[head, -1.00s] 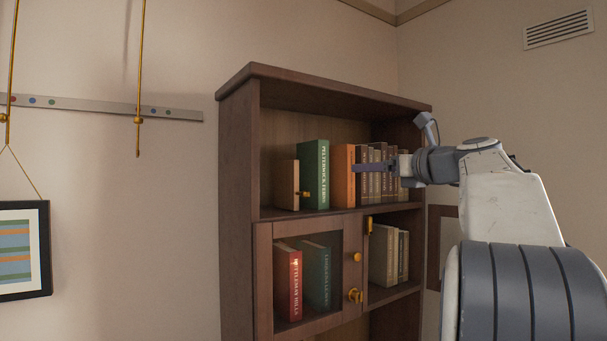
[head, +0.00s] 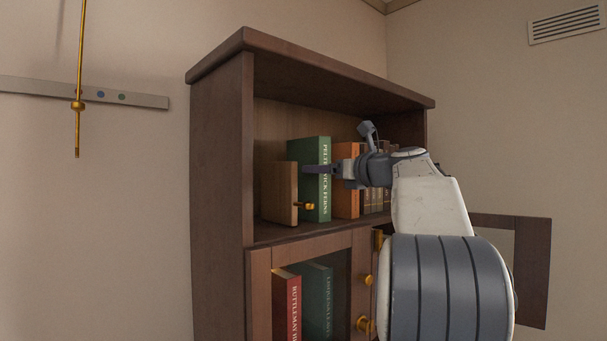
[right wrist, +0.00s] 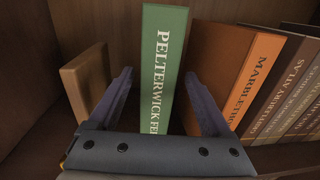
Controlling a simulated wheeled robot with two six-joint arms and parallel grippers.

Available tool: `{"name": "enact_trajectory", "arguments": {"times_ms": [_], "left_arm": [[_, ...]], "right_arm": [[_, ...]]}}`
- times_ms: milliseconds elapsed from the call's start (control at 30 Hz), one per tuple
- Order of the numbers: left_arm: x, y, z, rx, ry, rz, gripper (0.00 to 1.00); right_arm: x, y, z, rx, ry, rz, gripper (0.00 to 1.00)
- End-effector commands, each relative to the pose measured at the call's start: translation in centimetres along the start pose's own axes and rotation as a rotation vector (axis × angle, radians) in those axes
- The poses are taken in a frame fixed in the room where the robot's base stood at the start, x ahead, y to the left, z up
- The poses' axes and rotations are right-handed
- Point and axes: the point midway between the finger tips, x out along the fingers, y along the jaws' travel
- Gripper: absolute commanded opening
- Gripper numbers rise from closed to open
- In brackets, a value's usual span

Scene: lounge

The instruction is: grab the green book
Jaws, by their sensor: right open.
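A green book (head: 315,165) titled "Pelterwick Ferns" stands upright on the open upper shelf, between a wooden block with a brass knob (head: 279,192) and an orange book (head: 345,178). In the right wrist view the green book's spine (right wrist: 163,75) lies between the two fingers of my right gripper (right wrist: 160,100). The gripper is open, with one finger on each side of the spine. In the head view the right gripper (head: 318,169) is in front of the green book and partly covers its spine. Whether a finger touches it cannot be told. My left gripper is not in view.
More brown books (right wrist: 285,90) stand right of the orange book. Below, a glass-fronted cabinet door (head: 262,300) shows a red book (head: 287,305) and a dark green book (head: 318,300). Another door (head: 535,270) hangs open at the right.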

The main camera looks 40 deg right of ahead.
Motion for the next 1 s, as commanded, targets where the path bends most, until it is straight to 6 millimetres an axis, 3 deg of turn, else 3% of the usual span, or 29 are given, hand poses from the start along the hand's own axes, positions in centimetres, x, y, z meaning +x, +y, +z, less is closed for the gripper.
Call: {"name": "enact_trajectory", "arguments": {"times_ms": [500,800,1000], "left_arm": [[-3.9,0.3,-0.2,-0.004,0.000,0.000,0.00],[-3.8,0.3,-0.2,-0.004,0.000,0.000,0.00],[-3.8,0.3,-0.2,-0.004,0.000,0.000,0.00]], "right_arm": [[6.0,0.5,0.0,0.002,0.001,0.004,0.82],[6.5,0.6,-0.3,-0.001,0.000,0.003,0.82],[6.5,0.6,-0.3,0.000,0.000,0.003,0.06]]}}
